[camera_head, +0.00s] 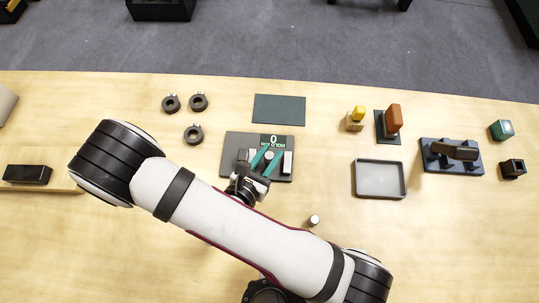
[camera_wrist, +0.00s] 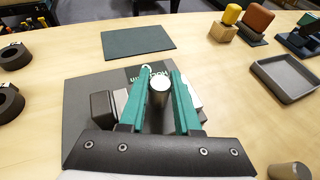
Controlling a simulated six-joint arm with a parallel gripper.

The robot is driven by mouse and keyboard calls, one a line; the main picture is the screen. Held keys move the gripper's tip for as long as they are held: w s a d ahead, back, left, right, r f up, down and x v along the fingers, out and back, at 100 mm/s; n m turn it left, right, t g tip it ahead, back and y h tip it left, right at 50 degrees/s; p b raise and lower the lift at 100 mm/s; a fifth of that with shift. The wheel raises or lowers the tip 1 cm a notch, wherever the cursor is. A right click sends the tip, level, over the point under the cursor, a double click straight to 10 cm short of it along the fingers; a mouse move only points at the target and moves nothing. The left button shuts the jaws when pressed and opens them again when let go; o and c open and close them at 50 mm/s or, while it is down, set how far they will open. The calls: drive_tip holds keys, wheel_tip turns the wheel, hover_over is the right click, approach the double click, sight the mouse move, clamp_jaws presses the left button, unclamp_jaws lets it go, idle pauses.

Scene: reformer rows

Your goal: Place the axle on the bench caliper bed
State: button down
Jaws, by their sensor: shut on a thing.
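My gripper (camera_wrist: 160,84) has green fingers shut on a grey metal axle (camera_wrist: 159,92), which stands roughly upright between them with its round top showing. In the head view my gripper (camera_head: 266,156) is over the bench caliper (camera_head: 229,146), a dark flat plate with light blocks and a small green display. The display reads 0 with lettering under it. The axle is between the caliper's left and right blocks in the picture. Its lower end is hidden, so I cannot tell whether it touches the bed. The caliper also shows in the wrist view (camera_wrist: 82,100).
A short grey cylinder (camera_head: 314,220) stands on the table in front. A dark green mat (camera_head: 279,109) lies behind the caliper. A grey tray (camera_head: 380,179) is to the right, and several dark rings (camera_head: 193,133) are to the left. A blue stand (camera_head: 437,162) is farther right.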

drive_tip(key=shift+f, duration=0.5)
drive_tip(key=c, duration=0.9)
unclamp_jaws()
drive_tip(key=shift+f, duration=0.15)
